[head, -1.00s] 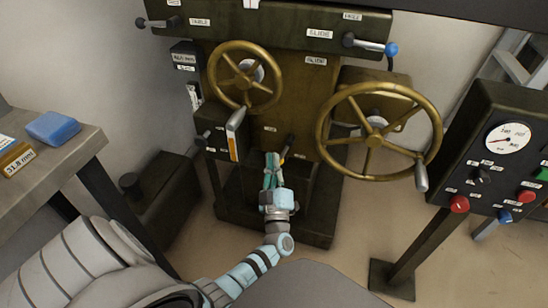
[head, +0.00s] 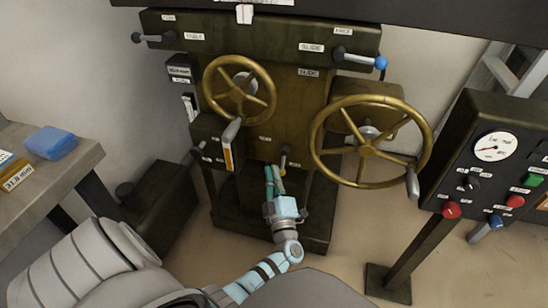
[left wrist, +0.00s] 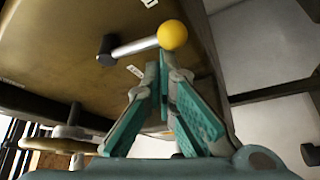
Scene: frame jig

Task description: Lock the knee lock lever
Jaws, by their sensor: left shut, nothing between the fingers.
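A short lever with a yellow ball knob (head: 283,163) sits low on the front of the machine, right of centre; I take it as the knee lock lever, though its label is too small to read. In the left wrist view its grey rod and yellow ball (left wrist: 172,35) stick out from a dark pivot. My left gripper (head: 271,168) is shut and empty, just left of and slightly below the knob. In the left wrist view its closed fingertips (left wrist: 158,66) are just below the ball; whether they touch it I cannot tell. My right gripper is not in view.
Two brass handwheels, a smaller one (head: 206,87) and a larger one (head: 316,138), are above the lever. A control panel (head: 452,168) is at right, and a table (head: 62,178) at left.

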